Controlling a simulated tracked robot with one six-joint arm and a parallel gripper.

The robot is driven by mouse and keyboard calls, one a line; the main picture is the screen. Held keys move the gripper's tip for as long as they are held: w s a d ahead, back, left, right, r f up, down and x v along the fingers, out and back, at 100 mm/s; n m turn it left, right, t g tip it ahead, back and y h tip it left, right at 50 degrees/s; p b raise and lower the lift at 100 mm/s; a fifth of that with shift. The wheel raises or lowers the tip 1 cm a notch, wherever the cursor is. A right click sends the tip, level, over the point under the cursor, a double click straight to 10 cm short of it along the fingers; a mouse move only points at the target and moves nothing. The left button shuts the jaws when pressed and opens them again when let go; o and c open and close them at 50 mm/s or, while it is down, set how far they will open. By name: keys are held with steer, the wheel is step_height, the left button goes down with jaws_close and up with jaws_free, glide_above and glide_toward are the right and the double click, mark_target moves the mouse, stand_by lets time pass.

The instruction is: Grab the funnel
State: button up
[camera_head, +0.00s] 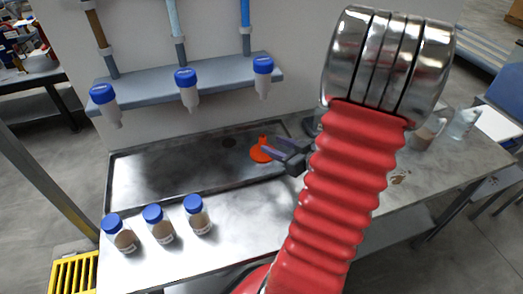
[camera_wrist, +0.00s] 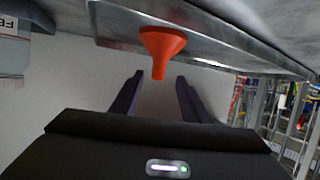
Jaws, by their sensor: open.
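The orange-red funnel (camera_head: 262,150) sits on the metal tray area near its back right part. In the wrist view the funnel (camera_wrist: 162,48) shows with its spout pointing toward the space between my jaws. My gripper (camera_head: 268,147) reaches in from the right, close beside the funnel, its fingers dark purple.
Three blue-capped sample bottles (camera_head: 159,224) stand on the front left of the steel bench (camera_head: 235,225). Three more blue-capped bottles (camera_head: 187,90) hang at the grey rack (camera_head: 150,93) above the tray (camera_head: 170,172). Several bottles (camera_head: 463,123) stand at the right. A yellow grate (camera_head: 74,274) is at lower left.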

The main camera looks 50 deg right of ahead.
mark_target(265, 142)
steer(key=shift+x, duration=3.1)
steer(key=shift+f, duration=0.1)
steer(key=shift+x, duration=2.6)
steer(key=shift+d+f, duration=0.1)
steer(key=shift+d, duration=0.05)
steer(key=shift+s, duration=0.1)
steer(key=shift+c, duration=0.3)
jaws_close()
